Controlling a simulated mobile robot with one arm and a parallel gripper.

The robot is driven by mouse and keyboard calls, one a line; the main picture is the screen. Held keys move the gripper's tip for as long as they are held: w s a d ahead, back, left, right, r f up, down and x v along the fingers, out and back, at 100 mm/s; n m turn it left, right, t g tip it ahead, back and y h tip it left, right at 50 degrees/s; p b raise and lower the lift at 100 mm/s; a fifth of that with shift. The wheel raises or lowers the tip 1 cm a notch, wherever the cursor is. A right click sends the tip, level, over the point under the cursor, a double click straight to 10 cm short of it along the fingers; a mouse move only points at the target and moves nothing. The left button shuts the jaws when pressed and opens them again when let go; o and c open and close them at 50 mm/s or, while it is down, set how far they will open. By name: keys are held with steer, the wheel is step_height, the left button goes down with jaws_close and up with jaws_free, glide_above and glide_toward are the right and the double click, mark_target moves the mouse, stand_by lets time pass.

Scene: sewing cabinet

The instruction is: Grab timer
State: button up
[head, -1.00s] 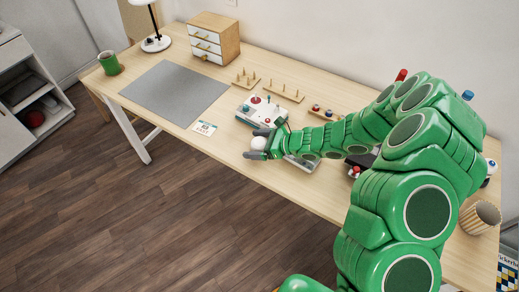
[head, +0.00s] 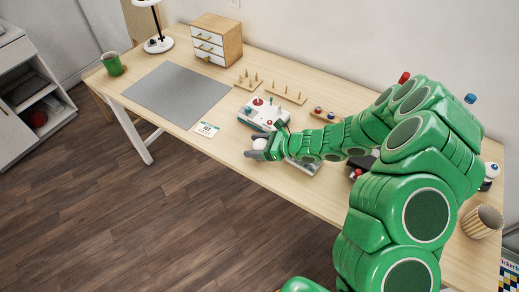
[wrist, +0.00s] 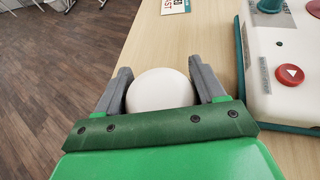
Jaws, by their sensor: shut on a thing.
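The timer looks like a round, plain white object (wrist: 160,90) in the wrist view, between the two grey fingers of my gripper (wrist: 160,82). In the head view my gripper (head: 261,147) is at the front edge of the table, with the white object (head: 260,144) between its fingers. The fingers are shut on it from both sides. Its lower part is hidden by the green palm in the wrist view. I cannot tell whether it touches the table.
A white sewing machine-like device (head: 262,112) with red and teal knobs stands close beside my gripper. A card (head: 207,129), a grey mat (head: 175,93), spool racks (head: 286,94), a drawer box (head: 217,38), a green mug (head: 111,64) and a striped cup (head: 481,221) are on the table (head: 305,195).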

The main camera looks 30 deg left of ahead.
mark_target(255, 142)
steer(key=shift+r, duration=0.5)
step_height(255, 142, up, 2)
steer(key=s+d+r, duration=0.9)
steer(key=d+r, duration=0.1)
steer(key=shift+s, duration=0.25)
